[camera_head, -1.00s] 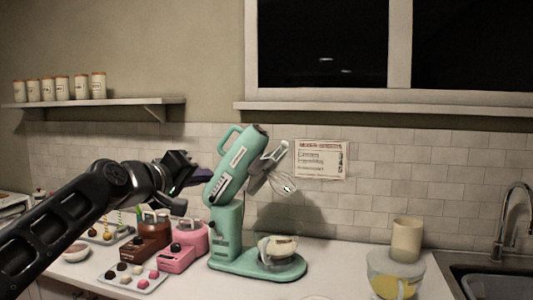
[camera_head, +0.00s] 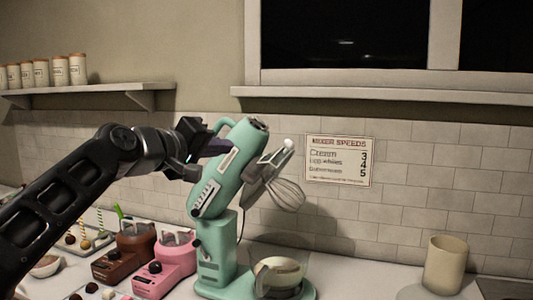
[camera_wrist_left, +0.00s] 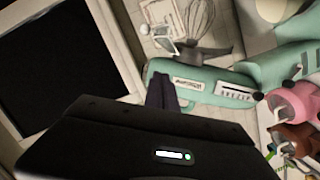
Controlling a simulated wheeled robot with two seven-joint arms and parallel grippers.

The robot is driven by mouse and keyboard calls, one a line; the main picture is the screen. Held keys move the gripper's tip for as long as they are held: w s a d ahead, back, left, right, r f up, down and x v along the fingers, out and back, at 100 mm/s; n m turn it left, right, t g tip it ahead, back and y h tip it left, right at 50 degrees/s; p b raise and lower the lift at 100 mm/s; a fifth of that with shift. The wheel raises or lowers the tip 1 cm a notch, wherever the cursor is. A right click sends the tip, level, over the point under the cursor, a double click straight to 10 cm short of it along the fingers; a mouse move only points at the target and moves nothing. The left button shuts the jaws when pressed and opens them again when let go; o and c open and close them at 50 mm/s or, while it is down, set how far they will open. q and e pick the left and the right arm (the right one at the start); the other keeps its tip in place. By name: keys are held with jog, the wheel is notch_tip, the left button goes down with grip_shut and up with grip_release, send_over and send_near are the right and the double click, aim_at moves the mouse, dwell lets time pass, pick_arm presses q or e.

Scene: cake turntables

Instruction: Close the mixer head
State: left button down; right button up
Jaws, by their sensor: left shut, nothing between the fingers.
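A mint-green stand mixer (camera_head: 221,240) stands on the counter. Its head (camera_head: 226,170) is tilted up steeply, with the whisk (camera_head: 286,194) raised to the right above a glass bowl (camera_head: 279,276) on the mixer base. In the left wrist view the mixer head (camera_wrist_left: 208,84) and whisk (camera_wrist_left: 197,18) also show. My left gripper (camera_head: 222,147) is shut and empty, its fingers at the left side of the raised head near the handle. I cannot tell whether they touch it. The fingers show in the wrist view (camera_wrist_left: 162,94) too. My right gripper is not in view.
Pink (camera_head: 167,267) and brown (camera_head: 128,248) small machines stand left of the mixer. A beige cup (camera_head: 445,265) stands at the right. A mixer speeds card (camera_head: 339,160) hangs on the tiled wall. A shelf with several canisters (camera_head: 42,73) is at upper left.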

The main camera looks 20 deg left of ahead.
pick_arm(q)
jog(key=p, duration=0.5)
send_near(250, 145)
jog(key=w+d, duration=0.3)
jog(key=d, duration=0.1)
jog(key=shift+x, duration=0.95)
jog(key=d+f, duration=0.2)
jog(key=shift+s+d+f, duration=0.25)
jog(key=shift+d, duration=0.1)
jog(key=shift+f, duration=0.15)
